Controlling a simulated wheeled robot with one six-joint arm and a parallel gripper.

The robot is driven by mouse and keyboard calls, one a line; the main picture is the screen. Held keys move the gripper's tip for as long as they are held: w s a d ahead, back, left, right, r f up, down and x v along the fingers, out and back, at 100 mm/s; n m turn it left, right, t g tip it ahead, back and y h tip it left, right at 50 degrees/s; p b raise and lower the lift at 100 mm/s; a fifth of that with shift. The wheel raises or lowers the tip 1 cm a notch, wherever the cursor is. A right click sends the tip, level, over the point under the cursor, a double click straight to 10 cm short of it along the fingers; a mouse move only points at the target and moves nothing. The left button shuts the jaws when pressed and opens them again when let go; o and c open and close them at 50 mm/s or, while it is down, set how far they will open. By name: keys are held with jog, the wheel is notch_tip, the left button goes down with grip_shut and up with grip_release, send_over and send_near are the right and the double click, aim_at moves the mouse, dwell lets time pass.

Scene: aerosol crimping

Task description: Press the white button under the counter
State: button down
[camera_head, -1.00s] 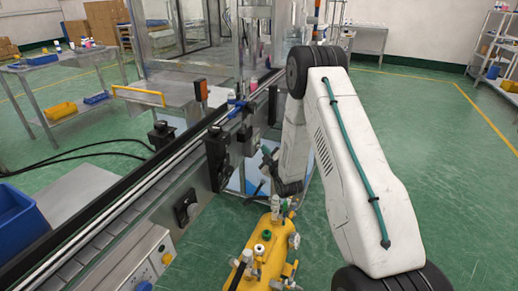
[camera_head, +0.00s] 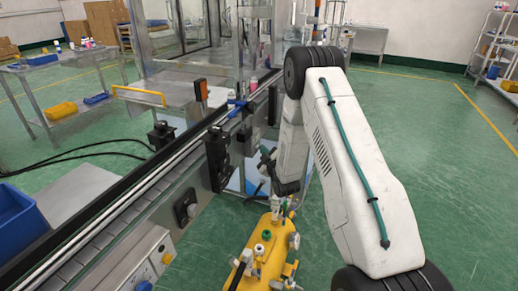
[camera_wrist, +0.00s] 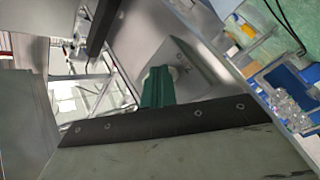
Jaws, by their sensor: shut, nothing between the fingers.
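In the wrist view, a small pale round part (camera_wrist: 173,74) that looks like the white button sits on a grey metal box (camera_wrist: 196,68). My gripper (camera_wrist: 158,72) shows its green fingers close together and empty, with the tips right beside the pale part and partly covering it. I cannot tell whether they touch it. In the head view my gripper (camera_head: 266,157) is small and dark beside the line's side, below counter height. The button cannot be made out there.
A yellow tank with valves (camera_head: 262,254) stands on the floor below my arm. The conveyor counter (camera_head: 120,205) runs along the left, with dark boxes (camera_head: 217,158) on its side. A blue bin (camera_head: 18,220) is at far left. The green floor at right is clear.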

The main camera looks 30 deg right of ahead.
jog(key=shift+s, duration=0.1)
jog(key=shift+s+d, duration=0.5)
jog(key=shift+s, duration=0.1)
dwell(0.3)
jog(key=s+d, duration=0.1)
jog(key=s, duration=0.1)
jog(key=s+d, duration=0.2)
dwell(0.3)
dwell(0.6)
